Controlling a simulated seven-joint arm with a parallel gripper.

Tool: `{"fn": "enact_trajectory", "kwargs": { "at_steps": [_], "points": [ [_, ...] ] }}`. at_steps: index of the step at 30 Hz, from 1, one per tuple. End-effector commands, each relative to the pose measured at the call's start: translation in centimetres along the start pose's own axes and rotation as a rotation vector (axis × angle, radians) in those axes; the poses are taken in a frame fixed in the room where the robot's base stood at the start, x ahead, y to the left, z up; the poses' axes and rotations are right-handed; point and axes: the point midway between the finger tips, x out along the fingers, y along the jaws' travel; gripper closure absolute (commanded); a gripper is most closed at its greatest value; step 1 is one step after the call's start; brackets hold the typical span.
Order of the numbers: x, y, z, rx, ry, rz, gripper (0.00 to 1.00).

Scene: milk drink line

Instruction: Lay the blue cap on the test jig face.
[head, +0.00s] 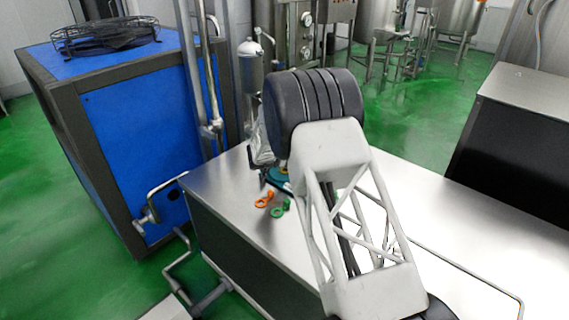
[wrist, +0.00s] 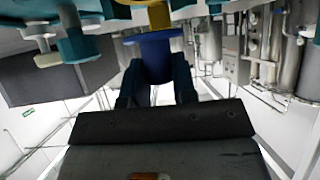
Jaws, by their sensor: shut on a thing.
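In the wrist view my gripper (wrist: 156,72) has its two dark teal fingers closed on the sides of the blue cap (wrist: 152,46). I cannot tell which of these is the test jig face. In the head view my dark wrist hides the gripper and the cap.
In the head view an orange ring-shaped piece (head: 265,199) and a green one (head: 280,207) lie on the steel table (head: 222,182). A teal round part (head: 278,174) sits behind them, partly hidden. A blue cabinet (head: 140,130) stands left. The table's right side looks mostly clear.

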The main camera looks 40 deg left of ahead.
Motion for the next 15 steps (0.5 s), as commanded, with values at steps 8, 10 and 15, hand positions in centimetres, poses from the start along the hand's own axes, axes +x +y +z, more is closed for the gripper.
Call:
{"fn": "enact_trajectory", "kwargs": {
  "at_steps": [8, 10, 15],
  "points": [
    [1.3, 0.0, 2.1, -0.001, 0.000, 0.000, 1.00],
    [1.3, 0.0, 2.2, 0.000, 0.000, 0.000, 1.00],
    [1.3, 0.0, 2.1, 0.000, 0.000, 0.000, 1.00]
  ]
}}
